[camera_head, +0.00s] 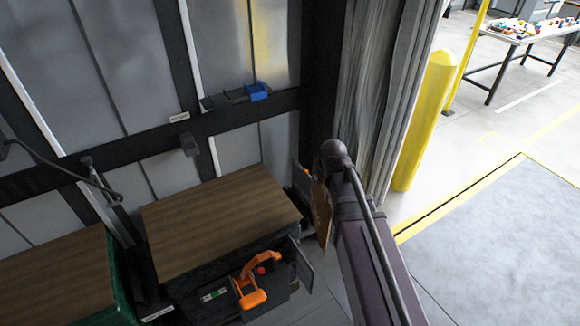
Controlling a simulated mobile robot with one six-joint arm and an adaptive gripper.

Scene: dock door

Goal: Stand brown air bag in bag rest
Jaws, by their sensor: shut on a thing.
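A flat brown air bag (321,214) hangs nearly edge-on just left of my arm, to the right of the wooden-topped cabinet. My gripper (320,182) is shut on the bag near its upper end; the arm's dark wrist hides most of the fingers. I cannot tell for certain which thing is the bag rest. A blue holder (258,91) sits on a dark ledge on the wall, apart from the bag.
The cabinet (215,220) has a bare wooden top and an open front compartment with an orange tool (252,285) in it. A green-edged wooden surface (60,280) stands at left. A yellow post (424,120) and grey curtain (375,95) stand right. Open floor lies at right.

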